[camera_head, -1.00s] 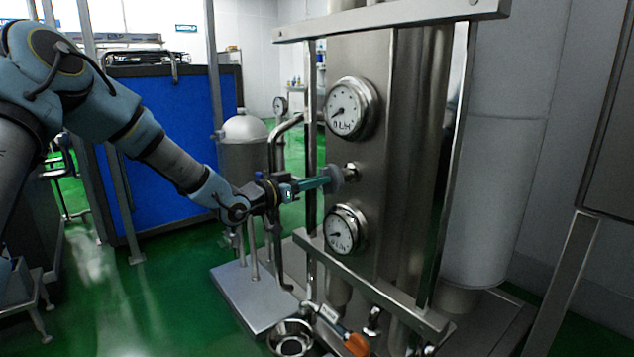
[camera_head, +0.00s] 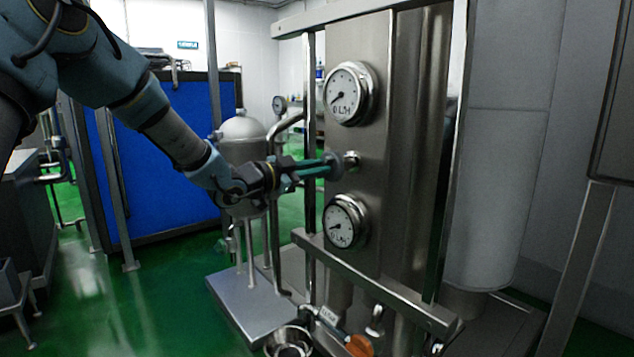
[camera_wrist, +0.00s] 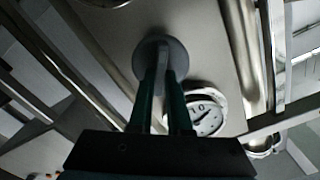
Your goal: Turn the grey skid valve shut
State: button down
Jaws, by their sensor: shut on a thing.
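The grey skid valve (camera_head: 338,167) is a round grey handwheel on a short metal stem, on the front of the steel skid panel between two dial gauges. My gripper (camera_head: 328,168) reaches it from the left, with its green fingers shut on the valve. In the wrist view the grey valve (camera_wrist: 160,60) is a round disc at the tips of my two fingers (camera_wrist: 162,75). The fingers hide part of its face, and its exact turn angle cannot be told.
An upper gauge (camera_head: 348,94) and a lower gauge (camera_head: 344,222) sit close above and below the valve. A steel frame bar (camera_head: 380,287) crosses below. An orange-handled valve (camera_head: 360,346) is near the floor. A domed tank (camera_head: 243,130) stands behind my gripper.

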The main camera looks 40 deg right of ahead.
jog(key=shift+s+f+m+b, duration=0.1)
jog(key=shift+f+m+b, duration=0.1)
jog(key=shift+m+b, duration=2.8)
jog(key=shift+s+f+m+b, duration=0.1)
jog(key=shift+f+m+b, duration=0.05)
jog(key=shift+m+b, duration=2.85)
jog(key=shift+n+b, duration=0.4)
jog(key=shift+b, duration=0.15)
jog(key=c, duration=0.9)
grip_release()
jog(key=shift+o, duration=0.2)
jog(key=shift+r, duration=0.1)
